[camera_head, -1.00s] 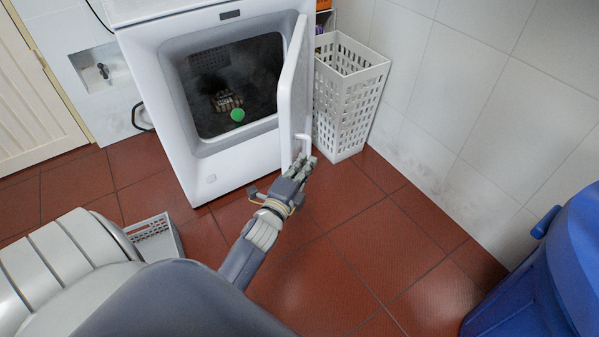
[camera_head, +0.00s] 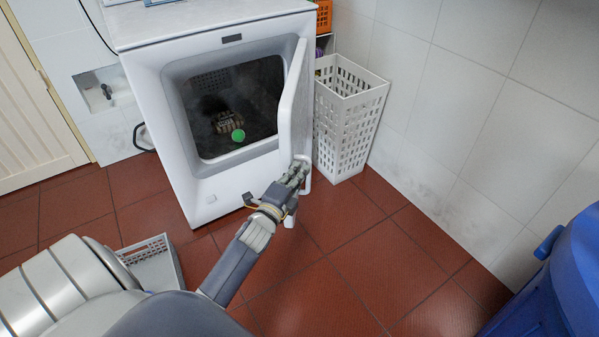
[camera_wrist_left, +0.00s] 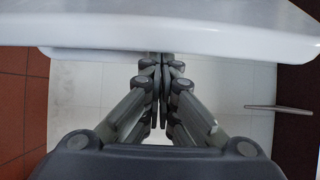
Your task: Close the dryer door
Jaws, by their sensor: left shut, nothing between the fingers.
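The white dryer (camera_head: 190,110) stands at the back with its door (camera_head: 295,105) swung open on the right side, its edge toward me. A striped item and a green round item show in the dark drum. My left gripper (camera_head: 300,168) is at the door's lower part, beside the handle (camera_head: 303,181). The left wrist view shows the fingers (camera_wrist_left: 162,62) closed together and empty, with a white panel edge (camera_wrist_left: 170,30) just beyond them. I cannot tell if they touch the door. My right gripper is not in view.
A tall white slotted basket (camera_head: 347,120) stands right of the door, close to it. A blue bin (camera_head: 560,280) is at the lower right. A grey crate (camera_head: 153,262) lies on the floor at left. Red floor tiles (camera_head: 350,270) in front are clear.

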